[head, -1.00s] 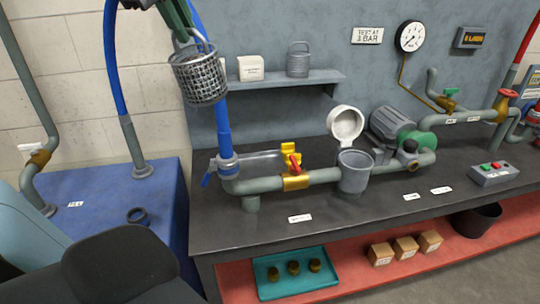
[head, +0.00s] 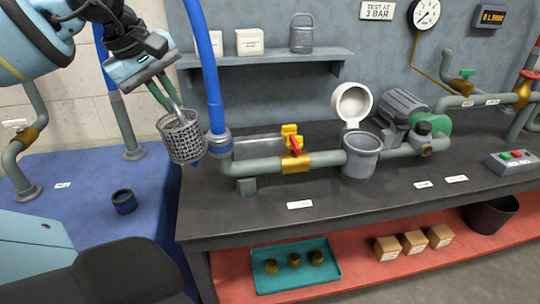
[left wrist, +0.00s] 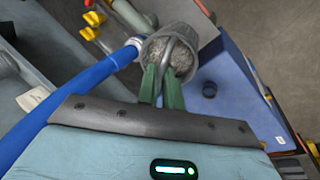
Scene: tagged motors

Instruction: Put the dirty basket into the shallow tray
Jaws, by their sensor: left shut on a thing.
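My left gripper (head: 172,104) is shut on the handle of a grey wire-mesh basket (head: 181,138). The basket hangs below the fingers, in front of the gap between the blue bench and the dark workbench, left of the blue hose. In the left wrist view the green fingers (left wrist: 162,82) hold the looped handle, and the basket (left wrist: 184,42) shows from above with a greyish, dirty inside. A shallow teal tray (head: 262,285) lies on the red lower shelf with three brass parts in it. My right gripper is not in view.
A blue hose (head: 211,80) rises close beside the basket. An open grey strainer housing (head: 360,160) stands in the pipe, its white lid raised. Another basket (head: 301,38) stands on the wall shelf. A dark ring (head: 124,203) sits on the blue bench (head: 75,222). Boxes (head: 413,243) stand right of the tray.

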